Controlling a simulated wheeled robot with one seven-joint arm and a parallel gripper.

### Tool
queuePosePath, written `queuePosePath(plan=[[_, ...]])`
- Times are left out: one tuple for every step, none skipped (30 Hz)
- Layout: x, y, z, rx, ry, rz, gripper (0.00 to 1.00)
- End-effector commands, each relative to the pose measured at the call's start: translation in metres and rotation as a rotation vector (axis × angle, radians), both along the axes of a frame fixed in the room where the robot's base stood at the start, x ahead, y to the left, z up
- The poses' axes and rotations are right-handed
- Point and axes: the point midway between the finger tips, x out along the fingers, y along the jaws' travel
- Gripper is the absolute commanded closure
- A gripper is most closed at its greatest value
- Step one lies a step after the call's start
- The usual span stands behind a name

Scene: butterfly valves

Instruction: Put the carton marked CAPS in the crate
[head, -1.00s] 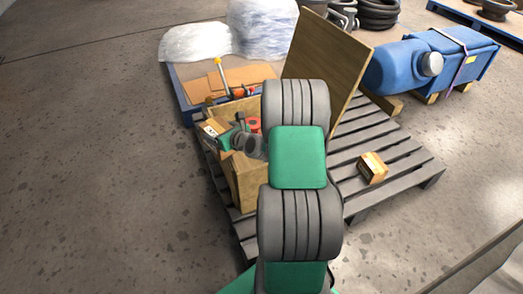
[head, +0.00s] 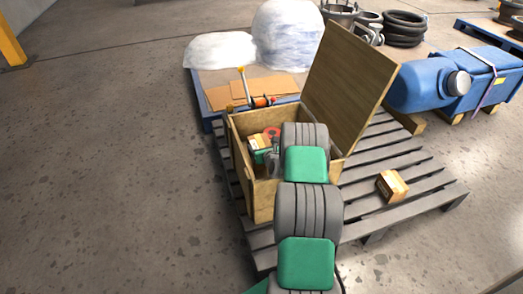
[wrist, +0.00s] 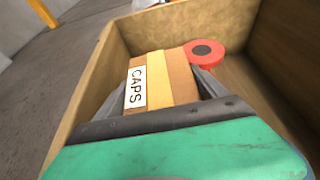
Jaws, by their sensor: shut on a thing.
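The carton marked CAPS (wrist: 178,80) is brown with a paler tape strip and a white label, and it sits between the fingers of my gripper (wrist: 165,88) in the wrist view. In the head view the carton (head: 259,142) is within the mouth of the open wooden crate (head: 262,200), near its left side. My gripper is shut on it. The crate walls rise around it in the wrist view. I cannot tell whether the carton touches the crate floor. My arm hides part of the crate's right side.
A red ring-shaped thing (wrist: 204,52) lies in the crate beyond the carton. The crate's lid (head: 348,85) stands open at the right. Another small carton (head: 391,186) sits on the grey pallet (head: 430,190).

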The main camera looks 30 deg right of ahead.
Motion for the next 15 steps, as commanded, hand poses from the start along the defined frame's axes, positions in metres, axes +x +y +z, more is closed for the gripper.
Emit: queuePosePath(plan=[[0.0013, -0.0011, -0.0036, -0.003, -0.005, -0.001, 0.88], [0.0016, -0.0012, -0.0029, -0.003, -0.006, -0.001, 0.88], [0.0017, -0.0014, -0.0015, -0.003, -0.007, -0.001, 0.88], [0.0016, -0.0014, -0.0011, -0.003, -0.006, -0.001, 0.88], [0.0015, -0.0013, -0.0011, -0.003, -0.006, -0.001, 0.88], [0.0014, -0.0013, -0.0012, -0.003, -0.006, -0.001, 0.88], [0.0014, -0.0013, -0.0015, -0.003, -0.005, -0.001, 0.88], [0.0013, -0.0013, -0.0023, -0.003, -0.005, -0.001, 0.88], [0.0012, -0.0012, -0.0042, -0.003, -0.005, -0.001, 0.88], [0.0012, -0.0012, -0.0054, -0.003, -0.005, -0.001, 0.88], [0.0012, -0.0012, -0.0063, -0.003, -0.005, -0.001, 0.88], [0.0013, -0.0014, -0.0074, -0.003, -0.005, -0.001, 0.88], [0.0012, -0.0013, -0.0083, -0.003, -0.005, -0.001, 0.88], [0.0011, -0.0013, -0.0093, -0.003, -0.005, -0.001, 0.88], [0.0010, -0.0013, -0.0107, -0.003, -0.005, -0.001, 0.88]])
